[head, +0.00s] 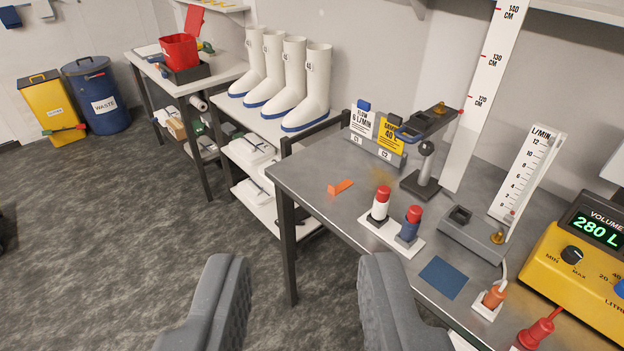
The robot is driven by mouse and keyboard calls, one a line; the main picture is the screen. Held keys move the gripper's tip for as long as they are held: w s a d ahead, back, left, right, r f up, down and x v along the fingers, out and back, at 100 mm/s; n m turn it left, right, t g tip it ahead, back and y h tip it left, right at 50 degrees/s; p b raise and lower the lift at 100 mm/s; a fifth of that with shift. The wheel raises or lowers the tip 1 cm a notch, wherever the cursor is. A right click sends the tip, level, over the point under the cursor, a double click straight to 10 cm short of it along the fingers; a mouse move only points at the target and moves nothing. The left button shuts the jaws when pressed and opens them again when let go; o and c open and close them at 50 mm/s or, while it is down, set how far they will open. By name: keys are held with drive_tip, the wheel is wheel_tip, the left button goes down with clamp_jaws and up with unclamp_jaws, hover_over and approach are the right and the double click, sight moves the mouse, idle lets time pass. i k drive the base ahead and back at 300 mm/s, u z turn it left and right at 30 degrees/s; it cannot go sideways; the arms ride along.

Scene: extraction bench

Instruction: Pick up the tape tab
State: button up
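The tape tab is most likely the small orange piece (341,187) lying near the back left part of the grey bench (310,180). It looks like a short folded strip with one end raised. My gripper (305,300) is in the foreground with its two grey fingers wide apart. Nothing is between the fingers. The gripper is nearer to the camera than the bench, and the orange piece is apart from it, up and to the right of the gap.
Right of the orange piece, a white plate (370,228) bears two red-capped bottles. Behind are a card holder (378,150) and a black stand (421,184). A flow meter (522,180) and a yellow volume unit (570,275) stand at right. White boots (313,90) stand on a rack.

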sight(345, 185)
drive_tip(key=u, duration=0.2)
drive_tip(key=i, duration=1.9)
drive_tip(key=z, duration=0.65)
